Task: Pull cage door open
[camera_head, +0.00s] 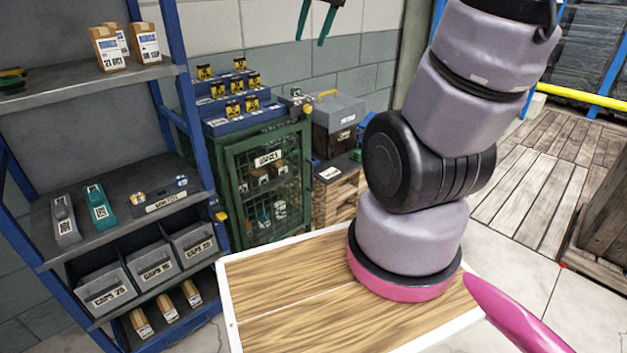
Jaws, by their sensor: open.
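The cage is a green metal cabinet (236,236) standing against the wall, left of the middle. Its mesh door (266,186) faces the front and looks shut in its frame. A pale label is on the door, and several small labelled items show behind the mesh. A small yellow piece (221,216) sits by the cage's left edge; I cannot tell what it is.
A blue-framed shelf unit (198,143) with boxes and bins stands close left of the cage. A wooden crate (338,193) and grey toolbox (340,113) are to its right. A blue rack (232,127) sits on top. Wooden decking (545,165) lies right.

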